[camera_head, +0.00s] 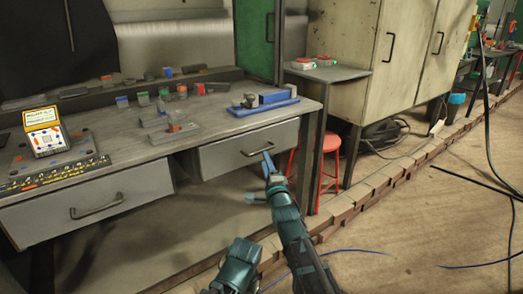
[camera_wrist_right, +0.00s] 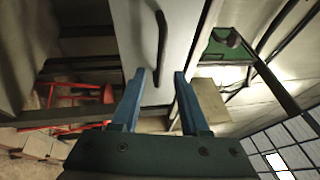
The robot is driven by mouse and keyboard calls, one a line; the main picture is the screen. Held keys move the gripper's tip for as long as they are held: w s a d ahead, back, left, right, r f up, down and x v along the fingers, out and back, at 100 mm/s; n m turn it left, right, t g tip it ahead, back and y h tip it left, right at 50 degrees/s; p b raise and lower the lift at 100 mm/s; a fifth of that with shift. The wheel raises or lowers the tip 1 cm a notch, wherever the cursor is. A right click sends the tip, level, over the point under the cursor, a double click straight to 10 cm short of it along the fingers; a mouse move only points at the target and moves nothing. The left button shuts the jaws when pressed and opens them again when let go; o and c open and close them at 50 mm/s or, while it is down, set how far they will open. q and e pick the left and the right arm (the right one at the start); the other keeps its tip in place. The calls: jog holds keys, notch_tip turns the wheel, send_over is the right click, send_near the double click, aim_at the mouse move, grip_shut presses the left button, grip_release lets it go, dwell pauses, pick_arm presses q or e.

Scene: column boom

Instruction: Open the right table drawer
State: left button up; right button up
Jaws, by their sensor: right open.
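The right table drawer (camera_head: 225,154) has a plain grey front under the right end of the workbench and looks shut. Its dark bar handle (camera_head: 258,151) is near the middle of the front. My right gripper (camera_head: 267,164) is in front of the drawer, close to the handle. In the right wrist view the drawer front (camera_wrist_right: 133,25) fills the top middle. The handle (camera_wrist_right: 162,40) runs lengthwise there, its lower end seen between the two blue fingertips of my open right gripper (camera_wrist_right: 160,75). I cannot tell whether they touch. My left gripper is not in view.
A left drawer (camera_head: 50,219) with its own handle is under the workbench (camera_head: 100,160). A red stool (camera_head: 331,165) stands just right of the bench leg. A blue vise-like tool (camera_head: 268,101) and several small parts lie on top. Open floor (camera_head: 400,225) is at right.

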aim_at(261, 151)
jog(key=x, duration=0.6)
jog(key=shift+w+a+p, duration=0.1)
jog(key=shift+w+p, duration=0.1)
jog(key=shift+p, duration=0.2)
jog(key=shift+c, duration=0.2)
grip_shut()
dwell(0.7)
